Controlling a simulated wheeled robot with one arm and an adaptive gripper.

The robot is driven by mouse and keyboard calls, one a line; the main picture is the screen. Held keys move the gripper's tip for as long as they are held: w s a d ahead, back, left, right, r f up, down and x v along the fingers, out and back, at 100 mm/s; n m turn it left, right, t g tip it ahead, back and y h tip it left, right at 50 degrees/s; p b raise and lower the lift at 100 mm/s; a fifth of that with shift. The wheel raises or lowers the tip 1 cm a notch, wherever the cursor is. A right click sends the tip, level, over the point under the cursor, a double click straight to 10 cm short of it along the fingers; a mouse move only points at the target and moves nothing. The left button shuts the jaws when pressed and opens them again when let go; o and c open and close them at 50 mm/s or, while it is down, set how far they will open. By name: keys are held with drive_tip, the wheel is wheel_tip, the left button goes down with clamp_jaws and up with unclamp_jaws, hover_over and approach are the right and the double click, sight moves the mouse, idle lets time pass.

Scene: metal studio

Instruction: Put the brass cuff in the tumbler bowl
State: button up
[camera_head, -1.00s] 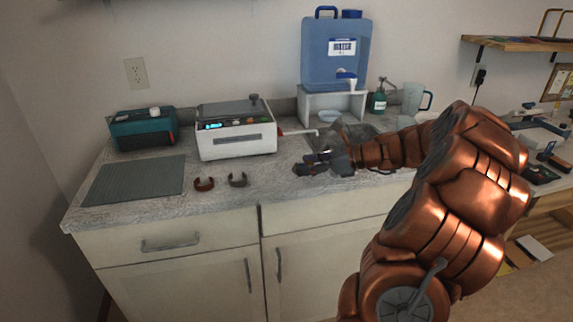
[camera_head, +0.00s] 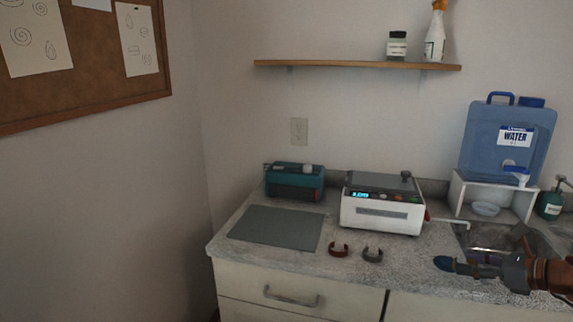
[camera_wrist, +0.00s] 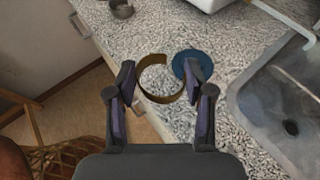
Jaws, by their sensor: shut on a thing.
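The brass cuff (camera_wrist: 160,94) is an open C-shaped band between my fingers in the wrist view. My gripper (camera_wrist: 164,76) is shut on it and holds it over the counter. In the head view my gripper (camera_head: 470,267) is at the right, in front of the sink, and the cuff is too small to make out there. A shallow pale bowl (camera_head: 486,209) stands under the water jug's tap. I cannot tell whether it is the tumbler bowl. A blue round thing (camera_wrist: 194,64) shows just beyond the cuff and also near my fingertips in the head view (camera_head: 443,263).
A copper-brown cuff (camera_head: 338,250) and a grey cuff (camera_head: 372,255) lie on the counter. Behind them are a white machine (camera_head: 382,205), a teal box (camera_head: 294,182) and a grey mat (camera_head: 277,228). The sink (camera_wrist: 283,104) is right of my gripper.

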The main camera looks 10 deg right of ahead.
drive_tip(key=w+a+m+h, duration=0.1)
drive_tip(key=w, duration=0.2)
drive_tip(key=w+a+h+p, duration=0.1)
drive_tip(key=w+a, duration=0.1)
drive_tip(key=w, duration=0.2)
drive_tip(key=w+a+m+t+p, duration=0.1)
drive_tip(key=w+a, duration=0.1)
drive_tip(key=w, duration=0.2)
drive_tip(key=shift+a+r+m+h, duration=0.1)
drive_tip(key=shift+r+m+h, duration=0.2)
drive_tip(key=shift+h, duration=0.1)
drive_tip(key=w+a+h, duration=0.1)
drive_tip(key=w+a, duration=0.1)
drive_tip(key=w+a+r+m+h+p, duration=0.1)
drive_tip(key=w+a, duration=0.1)
drive_tip(key=a, duration=0.1)
drive_tip(key=w+a+m+p, duration=0.1)
drive_tip(key=w+a, duration=0.1)
drive_tip(key=shift+w+a+r+t+h, duration=0.15)
drive_tip(key=shift+w+r+t+h, duration=0.15)
drive_tip(key=shift+t+h, duration=0.1)
drive_tip(key=a+r+m+h+p, duration=0.2)
drive_tip(key=a+r, duration=0.1)
drive_tip(key=a, duration=0.6)
drive_tip(key=a+r+m+h+p, duration=0.2)
drive_tip(key=a+r+h, duration=0.1)
drive_tip(key=a, duration=0.7)
drive_tip(key=shift+a+r+m+g, duration=0.15)
drive_tip(key=shift+r+m+g, duration=0.25)
